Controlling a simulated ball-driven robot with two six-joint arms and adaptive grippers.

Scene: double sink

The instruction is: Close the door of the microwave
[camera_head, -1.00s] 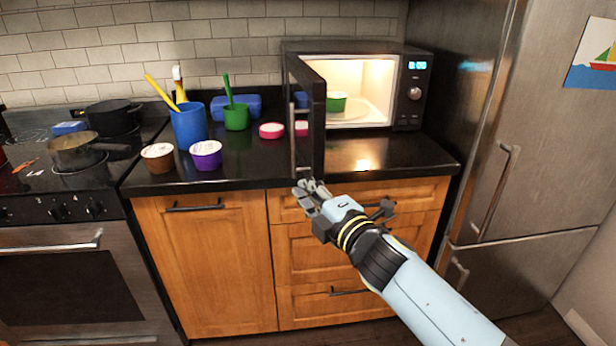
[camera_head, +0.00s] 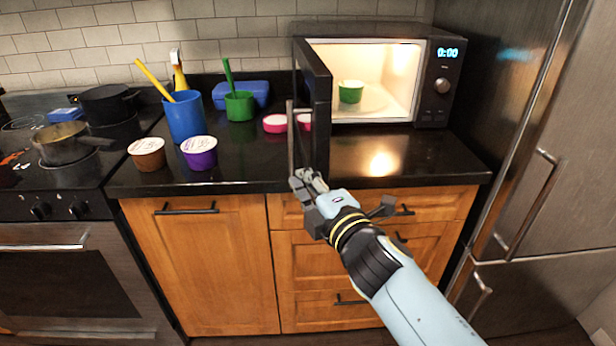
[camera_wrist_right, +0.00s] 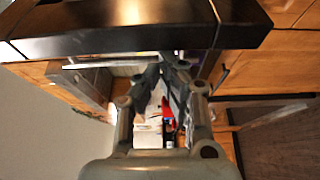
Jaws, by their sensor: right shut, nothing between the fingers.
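The microwave (camera_head: 437,90) stands on the counter against the back wall, lit inside. A green cup (camera_head: 350,92) sits in it. Its black door (camera_head: 318,105) is wide open, hinged at the left and pointing out over the counter toward me. The door's grey handle (camera_head: 291,140) runs along its left face near the free edge. My right gripper (camera_head: 308,181) is shut and empty, at the lower end of the door's free edge, by the handle. I cannot tell whether it touches. Its fingers also show in the right wrist view (camera_wrist_right: 172,62). My left gripper is out of view.
A blue cup (camera_head: 185,118) with utensils, a green cup, purple and brown tubs (camera_head: 199,152), a blue box and pink items stand left of the door. The counter (camera_head: 400,160) before the microwave is clear. The fridge (camera_head: 530,150) stands at right, the stove (camera_head: 60,190) at left.

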